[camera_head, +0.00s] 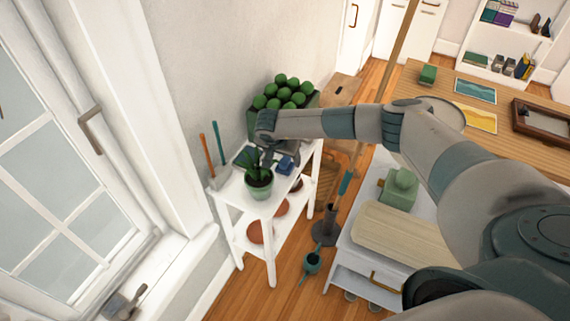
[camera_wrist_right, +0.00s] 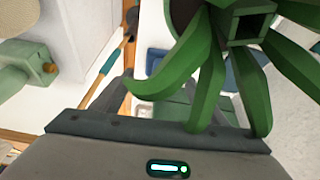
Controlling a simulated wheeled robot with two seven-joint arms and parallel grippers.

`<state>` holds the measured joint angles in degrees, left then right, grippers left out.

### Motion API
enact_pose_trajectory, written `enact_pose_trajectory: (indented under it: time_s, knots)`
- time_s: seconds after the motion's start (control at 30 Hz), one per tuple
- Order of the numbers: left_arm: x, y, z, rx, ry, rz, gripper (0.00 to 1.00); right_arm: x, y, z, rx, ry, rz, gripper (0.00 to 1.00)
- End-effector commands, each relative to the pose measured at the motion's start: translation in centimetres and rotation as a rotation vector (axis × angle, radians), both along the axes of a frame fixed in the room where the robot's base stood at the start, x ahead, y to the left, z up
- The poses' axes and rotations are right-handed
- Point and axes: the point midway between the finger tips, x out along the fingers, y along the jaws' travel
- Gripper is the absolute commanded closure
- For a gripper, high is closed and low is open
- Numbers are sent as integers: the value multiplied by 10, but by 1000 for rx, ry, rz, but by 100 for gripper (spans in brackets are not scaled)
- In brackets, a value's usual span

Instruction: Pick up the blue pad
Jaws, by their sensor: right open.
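A small blue pad (camera_head: 286,165) lies on the top of the white shelf stand (camera_head: 262,208), at its right part. My right gripper (camera_head: 270,152) is over the stand top, just left of the pad and close behind a potted plant (camera_head: 260,182). Its jaws are open; I see nothing held. In the right wrist view, large green leaves (camera_wrist_right: 205,65) cover much of the space in front of the jaws. Blue patches show behind the leaves, but I cannot tell which is the pad. My left gripper is not in view.
A crate of green round fruit or plants (camera_head: 284,93) stands behind the gripper. Two upright-handled tools (camera_head: 217,160) stand at the stand's left end. A broom-like pole (camera_head: 345,183) and a white cabinet with a green object (camera_head: 399,188) are to the right.

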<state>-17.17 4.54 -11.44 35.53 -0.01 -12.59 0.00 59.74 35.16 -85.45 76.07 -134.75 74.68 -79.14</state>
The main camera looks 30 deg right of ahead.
Motion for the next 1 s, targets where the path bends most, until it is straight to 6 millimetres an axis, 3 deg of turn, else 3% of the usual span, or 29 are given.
enact_pose_trajectory:
  time_s: [0.13, 0.4, 0.9, 1.0]
  knots:
    - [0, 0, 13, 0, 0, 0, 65, 4, -5, -11, -1, 2, -2, 33]
    - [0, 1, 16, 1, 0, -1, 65, 9, -11, -30, 0, 2, -2, 33]
    - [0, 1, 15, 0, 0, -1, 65, 9, -11, -31, 0, 0, 0, 33]
    - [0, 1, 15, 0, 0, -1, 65, 10, -11, -31, -1, 1, 0, 57]
